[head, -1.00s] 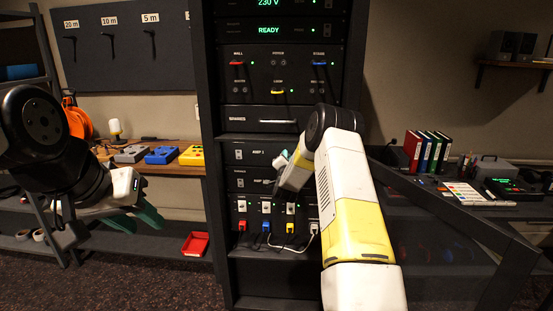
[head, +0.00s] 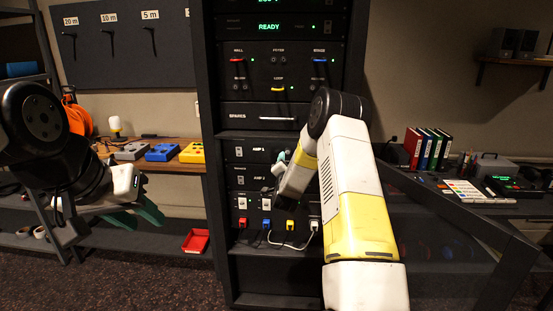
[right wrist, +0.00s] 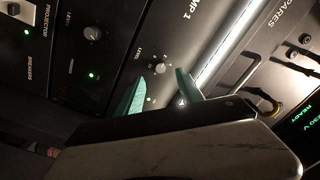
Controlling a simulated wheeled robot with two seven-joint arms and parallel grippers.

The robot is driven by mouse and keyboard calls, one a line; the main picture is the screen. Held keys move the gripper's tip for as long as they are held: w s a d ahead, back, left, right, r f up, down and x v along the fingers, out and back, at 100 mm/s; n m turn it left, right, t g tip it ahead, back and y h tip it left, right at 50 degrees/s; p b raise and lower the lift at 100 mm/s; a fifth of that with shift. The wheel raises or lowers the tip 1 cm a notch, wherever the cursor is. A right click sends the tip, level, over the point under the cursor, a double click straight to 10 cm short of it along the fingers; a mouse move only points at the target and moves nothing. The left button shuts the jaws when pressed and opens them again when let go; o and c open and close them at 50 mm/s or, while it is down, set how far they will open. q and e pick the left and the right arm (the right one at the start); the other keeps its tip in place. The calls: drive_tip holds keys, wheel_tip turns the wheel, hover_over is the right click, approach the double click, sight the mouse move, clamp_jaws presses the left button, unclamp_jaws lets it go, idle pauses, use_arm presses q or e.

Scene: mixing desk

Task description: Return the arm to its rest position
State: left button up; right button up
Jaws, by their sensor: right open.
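My right arm reaches up in front of the equipment rack (head: 212,150) in the head view. Its gripper (head: 277,163) is by the AMP panels, partly hidden by my own wrist. In the right wrist view the gripper (right wrist: 160,90) has its two green fingers apart with nothing between them. A panel with a knob lies beyond them; I cannot tell whether they touch it. My left gripper (head: 137,216) hangs at the left, its green fingers apart and empty, in front of the shelving.
Red, blue, yellow and white plugs (head: 266,224) sit low in the rack, with a white cable (head: 288,247) looping below. A wooden shelf (head: 160,167) holds coloured boxes. A desk with binders (head: 428,148) stands right.

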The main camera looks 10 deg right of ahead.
drive_tip(key=shift+s+a, duration=0.15)
drive_tip(key=shift+s, duration=0.5)
drive_tip(key=s+a+r+n+g+y, duration=0.2)
drive_tip(key=s+a+r+n+y, duration=0.15)
drive_tip(key=r, duration=0.65)
drive_tip(key=s+a+r+n+g+y, duration=0.1)
drive_tip(key=s+a+r+n+g, duration=0.15)
drive_tip(key=s, duration=0.35)
drive_tip(key=s+a+r+n+g+y, duration=0.1)
drive_tip(key=s+a+r+n+y, duration=0.1)
drive_tip(key=s+r, duration=0.35)
drive_tip(key=s+f+n+g, duration=0.1)
drive_tip(key=s+n+g, duration=0.1)
drive_tip(key=s, duration=1.4)
drive_tip(key=s+a+f+n+g, duration=0.1)
drive_tip(key=s+n+g, duration=0.2)
drive_tip(key=s, duration=1.3)
drive_tip(key=shift+s+f+g, duration=0.25)
drive_tip(key=shift+f+g, duration=0.1)
drive_tip(key=shift+g, duration=0.2)
drive_tip(key=shift+y, duration=0.25)
